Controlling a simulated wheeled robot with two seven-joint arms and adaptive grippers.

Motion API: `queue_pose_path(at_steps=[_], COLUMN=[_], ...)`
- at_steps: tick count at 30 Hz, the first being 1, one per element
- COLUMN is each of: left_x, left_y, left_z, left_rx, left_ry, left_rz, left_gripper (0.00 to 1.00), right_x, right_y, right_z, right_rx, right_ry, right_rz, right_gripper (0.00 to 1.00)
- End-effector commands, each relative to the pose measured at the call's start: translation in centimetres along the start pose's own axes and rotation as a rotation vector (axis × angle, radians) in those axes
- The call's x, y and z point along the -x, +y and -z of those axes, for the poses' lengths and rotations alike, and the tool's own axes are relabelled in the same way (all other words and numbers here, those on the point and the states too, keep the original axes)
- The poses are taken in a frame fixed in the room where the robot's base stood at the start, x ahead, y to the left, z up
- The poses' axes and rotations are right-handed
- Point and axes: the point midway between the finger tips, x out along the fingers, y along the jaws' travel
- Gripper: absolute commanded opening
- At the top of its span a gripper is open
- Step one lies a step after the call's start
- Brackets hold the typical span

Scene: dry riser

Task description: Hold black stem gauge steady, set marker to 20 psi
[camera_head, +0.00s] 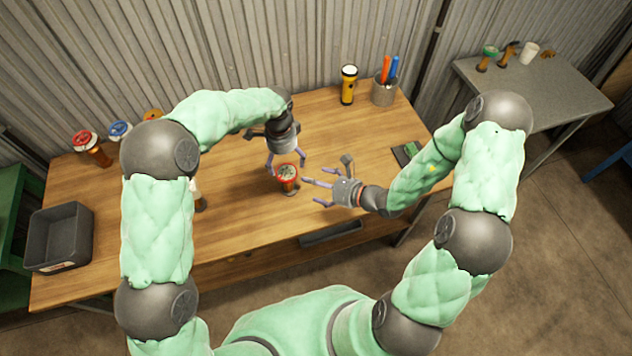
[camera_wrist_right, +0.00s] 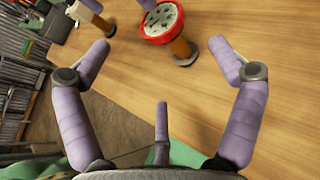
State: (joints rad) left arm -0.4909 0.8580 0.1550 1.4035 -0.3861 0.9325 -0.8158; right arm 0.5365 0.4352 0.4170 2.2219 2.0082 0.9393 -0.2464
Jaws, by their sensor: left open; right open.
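A gauge with a red rim and pale dial (camera_head: 287,171) stands upright on the wooden table between my two grippers. In the right wrist view its red-rimmed dial (camera_wrist_right: 164,20) sits on a brown stem with a round foot; I see no black stem on it. My left gripper (camera_head: 286,163) is open, coming down at the gauge's far side; whether it touches is unclear. My right gripper (camera_head: 320,187) is open and empty, pointing at the gauge from the right. Its fingers (camera_wrist_right: 160,50) show spread, apart from the gauge. The marker is too small to tell.
Red (camera_head: 83,138), blue (camera_head: 119,129) and orange-topped (camera_head: 152,115) pieces stand at the back left. A grey bin (camera_head: 60,238) is at the left edge. The front middle is clear.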

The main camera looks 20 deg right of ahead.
Motion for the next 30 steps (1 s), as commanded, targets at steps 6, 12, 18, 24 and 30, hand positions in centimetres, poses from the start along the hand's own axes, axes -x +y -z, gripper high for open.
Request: queue_pose_path(at_steps=[6, 12, 18, 24, 30], left_x=[0.0, 0.0, 0.0, 0.0, 0.0], left_y=[0.0, 0.0, 0.0, 0.0, 0.0], left_z=[0.0, 0.0, 0.0, 0.0, 0.0], left_rx=[0.0, 0.0, 0.0, 0.0, 0.0], left_ry=[0.0, 0.0, 0.0, 0.0, 0.0], left_rz=[0.0, 0.0, 0.0, 0.0, 0.0], left_gripper=[0.89, 0.89, 0.89, 0.89, 0.89], right_x=[-0.4, -1.3, -2.1, -4.6, -8.0], right_y=[-0.4, -1.2, -1.6, -1.2, -0.8], right_z=[0.1, 0.8, 1.1, 1.1, 1.1], right_rx=[0.009, 0.03, 0.039, 0.04, 0.04], right_ry=[-0.004, -0.004, -0.001, -0.001, 0.0], right_rz=[-0.017, -0.068, -0.092, -0.096, -0.097], right_gripper=[0.85, 0.85, 0.85, 0.85, 0.85])
